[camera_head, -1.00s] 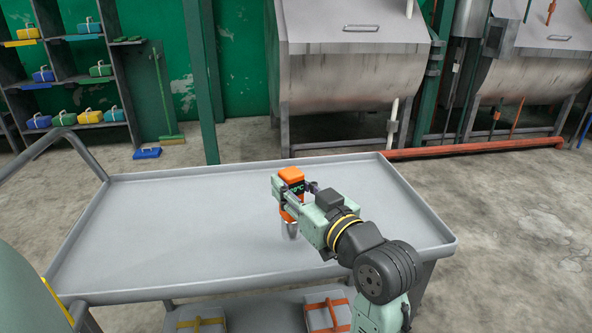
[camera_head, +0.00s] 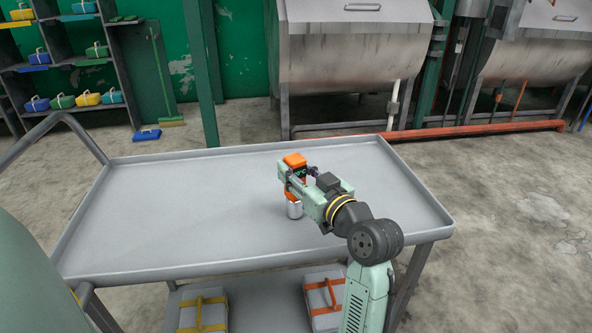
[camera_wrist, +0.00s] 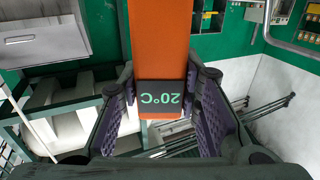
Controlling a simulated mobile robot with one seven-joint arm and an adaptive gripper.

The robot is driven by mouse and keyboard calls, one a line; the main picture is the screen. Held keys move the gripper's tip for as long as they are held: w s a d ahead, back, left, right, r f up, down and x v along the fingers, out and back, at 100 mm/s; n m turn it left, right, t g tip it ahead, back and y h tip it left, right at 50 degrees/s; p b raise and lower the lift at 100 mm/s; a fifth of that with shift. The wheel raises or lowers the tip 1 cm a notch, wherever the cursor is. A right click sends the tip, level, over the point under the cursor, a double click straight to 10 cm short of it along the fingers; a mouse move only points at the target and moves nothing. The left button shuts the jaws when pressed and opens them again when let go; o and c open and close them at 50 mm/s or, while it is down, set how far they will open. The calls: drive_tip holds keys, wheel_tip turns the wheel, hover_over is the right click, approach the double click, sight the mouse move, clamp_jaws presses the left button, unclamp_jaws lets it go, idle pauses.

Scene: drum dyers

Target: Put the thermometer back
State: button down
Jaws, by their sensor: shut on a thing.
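The thermometer (camera_head: 295,161) is an orange block with a dark display, held above or at the grey trolley top (camera_head: 190,215), right of its middle. My gripper (camera_head: 297,180) is shut on it. In the wrist view the thermometer (camera_wrist: 160,45) runs up between the two finger pads, and its display reads 20°C upside down. My gripper (camera_wrist: 160,100) has a pad on each side of it.
The trolley top is otherwise bare, with a raised rim. Two strapped grey cases (camera_head: 202,312) (camera_head: 324,297) lie on its lower shelf. Behind stand steel drum machines (camera_head: 355,55), a red floor pipe (camera_head: 480,132) and a shelf (camera_head: 70,60) with coloured cases. A broom (camera_head: 160,80) leans nearby.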

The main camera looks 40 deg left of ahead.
drive_tip(key=shift+f, duration=0.15)
drive_tip(key=c, duration=1.2)
unclamp_jaws()
